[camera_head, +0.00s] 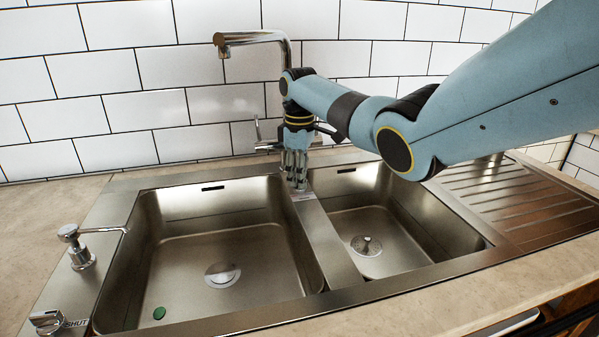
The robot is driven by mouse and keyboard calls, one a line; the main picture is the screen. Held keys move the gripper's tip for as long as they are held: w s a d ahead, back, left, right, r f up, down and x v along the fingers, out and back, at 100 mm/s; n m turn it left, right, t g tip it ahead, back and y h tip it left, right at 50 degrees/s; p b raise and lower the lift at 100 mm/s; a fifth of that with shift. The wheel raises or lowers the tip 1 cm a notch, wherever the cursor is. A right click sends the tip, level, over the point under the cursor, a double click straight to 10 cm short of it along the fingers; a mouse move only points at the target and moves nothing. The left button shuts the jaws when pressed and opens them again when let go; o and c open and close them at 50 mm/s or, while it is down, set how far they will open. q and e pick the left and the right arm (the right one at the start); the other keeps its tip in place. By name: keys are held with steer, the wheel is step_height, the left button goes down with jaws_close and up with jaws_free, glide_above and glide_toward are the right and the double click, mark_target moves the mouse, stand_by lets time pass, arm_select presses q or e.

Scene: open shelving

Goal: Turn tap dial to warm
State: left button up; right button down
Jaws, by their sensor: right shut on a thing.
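The chrome tap (252,38) rises behind the sink, with its spout reaching left over the large basin. A thin lever (258,130) shows at the left of its lower body. My right gripper (297,180) points down in front of the tap's base, above the back end of the divider between the basins. Its fingers are shut on part of the tap, but they and the wrist hide most of the lower body, so which part they grip is not clear. The dial's setting cannot be read. My left gripper is out of view.
The sink has a large left basin (150,235), a smaller right basin (455,225) and a ribbed drainer (520,200). A soap dispenser (80,250) and a knob marked SHUT (48,322) stand at the left. A green object (159,313) lies in the left basin. White tiles are behind.

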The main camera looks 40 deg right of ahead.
steer(key=shift+r+m+p, duration=0.25)
steer(key=shift+m+p, duration=0.95)
steer(key=shift+p, duration=0.05)
steer(key=shift+m+p, duration=0.6)
steer(key=shift+m, duration=0.3)
steer(key=m+p, duration=0.1)
steer(key=m, duration=0.1)
steer(key=shift+f+m, duration=0.1)
steer(key=shift+m, duration=0.2)
steer(key=shift+d+m+p, duration=0.1)
steer(key=shift+m+p, duration=0.7)
steer(key=shift+m, duration=1.1)
steer(key=shift+f, duration=0.1)
steer(key=c, duration=1.4)
jaws_free()
